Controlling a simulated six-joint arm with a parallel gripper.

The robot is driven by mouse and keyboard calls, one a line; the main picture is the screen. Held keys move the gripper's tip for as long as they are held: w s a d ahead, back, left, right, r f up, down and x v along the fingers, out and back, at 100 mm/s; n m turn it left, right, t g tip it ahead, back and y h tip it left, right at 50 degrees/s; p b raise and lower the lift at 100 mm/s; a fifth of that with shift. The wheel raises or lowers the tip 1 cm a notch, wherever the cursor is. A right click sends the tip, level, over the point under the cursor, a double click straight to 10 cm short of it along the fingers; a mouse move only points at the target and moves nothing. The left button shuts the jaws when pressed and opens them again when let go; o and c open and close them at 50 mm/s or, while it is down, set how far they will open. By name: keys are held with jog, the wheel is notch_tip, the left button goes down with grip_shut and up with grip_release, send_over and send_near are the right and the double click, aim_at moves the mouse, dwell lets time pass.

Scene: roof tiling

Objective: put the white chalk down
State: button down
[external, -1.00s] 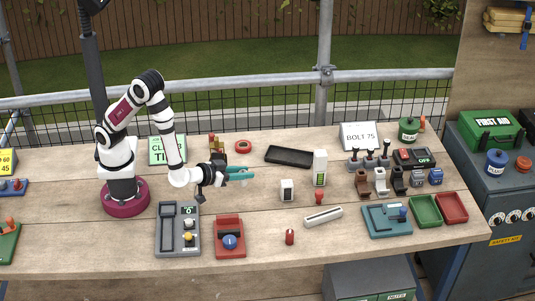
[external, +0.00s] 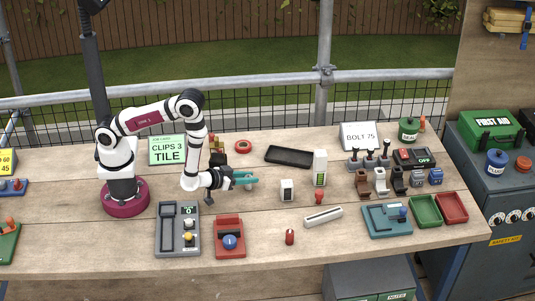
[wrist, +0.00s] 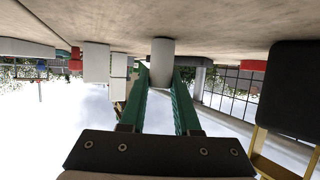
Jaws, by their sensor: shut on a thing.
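My gripper (external: 247,179) is low over the middle of the bench, pointing right, with its teal fingers level. In the wrist view, which is upside down, its two fingers (wrist: 162,100) are shut on the white chalk (wrist: 162,58), a short upright white cylinder at their tips. The far end of the chalk reaches the bench surface or very close to it; I cannot tell if it touches. In the external view the chalk is too small and too much covered by the fingers to make out clearly.
A small white block (external: 287,190) stands just right of my gripper. A red station (external: 230,237) and a grey station (external: 178,230) sit in front. A black tray (external: 289,156) lies behind.

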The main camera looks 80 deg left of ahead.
jog(key=c, duration=0.6)
grip_release()
jog(key=shift+f, duration=0.1)
